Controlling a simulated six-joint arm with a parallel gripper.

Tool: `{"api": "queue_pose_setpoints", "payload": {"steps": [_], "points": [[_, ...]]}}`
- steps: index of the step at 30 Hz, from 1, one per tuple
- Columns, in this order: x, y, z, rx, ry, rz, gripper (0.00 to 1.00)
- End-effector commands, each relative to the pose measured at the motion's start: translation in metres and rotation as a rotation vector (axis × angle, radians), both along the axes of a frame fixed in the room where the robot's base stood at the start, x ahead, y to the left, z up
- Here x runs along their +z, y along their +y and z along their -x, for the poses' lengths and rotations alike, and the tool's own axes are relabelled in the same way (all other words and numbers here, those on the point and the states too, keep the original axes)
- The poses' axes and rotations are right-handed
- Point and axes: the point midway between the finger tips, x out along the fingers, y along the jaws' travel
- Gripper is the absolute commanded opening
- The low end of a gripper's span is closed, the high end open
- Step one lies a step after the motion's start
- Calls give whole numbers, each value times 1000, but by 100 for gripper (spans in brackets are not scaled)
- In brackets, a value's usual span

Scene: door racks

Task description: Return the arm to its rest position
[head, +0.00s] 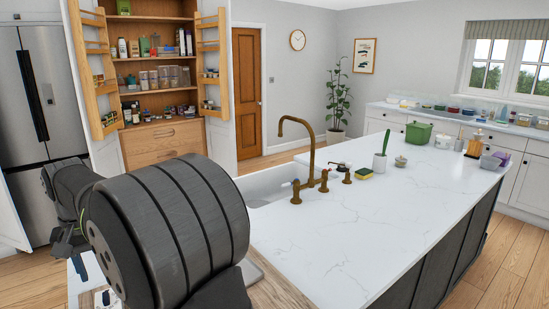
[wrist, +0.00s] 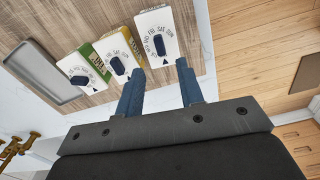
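My gripper (wrist: 159,68) shows in the wrist view with its two blue fingers apart and nothing between them. In the head view my dark arm fills the lower left. The gripper end (head: 68,243) is small there, low at the left edge, and its fingers are hard to make out.
In the wrist view, several boxes with day-marked dials (wrist: 157,35) stand on a wooden board beside a grey tray (wrist: 38,72), close beyond my fingers. A brass tap (head: 308,150) rises from the white island (head: 400,215). An open pantry (head: 160,75) stands behind.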

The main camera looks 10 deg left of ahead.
Motion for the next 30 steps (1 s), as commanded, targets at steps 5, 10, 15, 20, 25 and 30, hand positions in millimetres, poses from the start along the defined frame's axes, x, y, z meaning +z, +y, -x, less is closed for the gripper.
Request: {"api": "queue_pose_setpoints", "payload": {"steps": [5, 10, 15, 20, 25, 30], "points": [[37, 0, 0, 0, -2, -3, 35], [69, 0, 0, 0, -2, -3, 35], [99, 0, 0, 0, -2, -3, 35], [79, -1, 1, 0, 2, 3, 35], [47, -1, 1, 0, 2, 3, 35], [12, -1, 1, 0, 3, 5, 35]]}}
